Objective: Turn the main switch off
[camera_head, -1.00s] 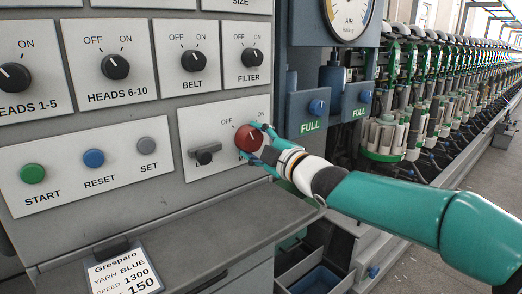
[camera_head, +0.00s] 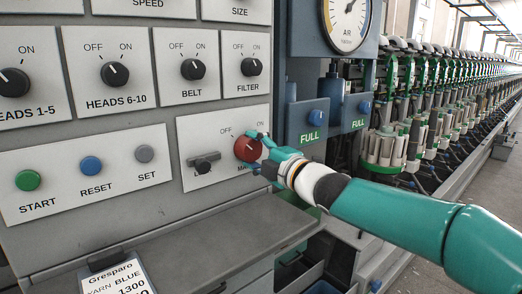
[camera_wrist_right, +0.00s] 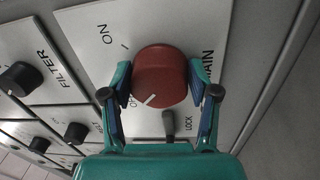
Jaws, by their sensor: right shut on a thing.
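The red main switch knob (camera_head: 247,148) sits on a pale plate on the grey panel, with OFF and ON printed above it. My right gripper (camera_head: 257,148) is shut around it, with one finger on each side. In the right wrist view, the knob (camera_wrist_right: 160,72) is between the two fingers of my gripper (camera_wrist_right: 160,85). Its white mark points to the lower left there, towards the partly hidden OFF print and away from ON. The MAIN print is partly covered by the gripper in the head view. My left gripper is out of view.
A dark lock lever (camera_head: 204,162) is close beside the knob; it also shows in the wrist view (camera_wrist_right: 168,125). Heads, belt (camera_head: 193,66) and filter (camera_head: 251,67) knobs are above. Start, reset and set buttons are left. A grey ledge (camera_head: 190,235) juts out below.

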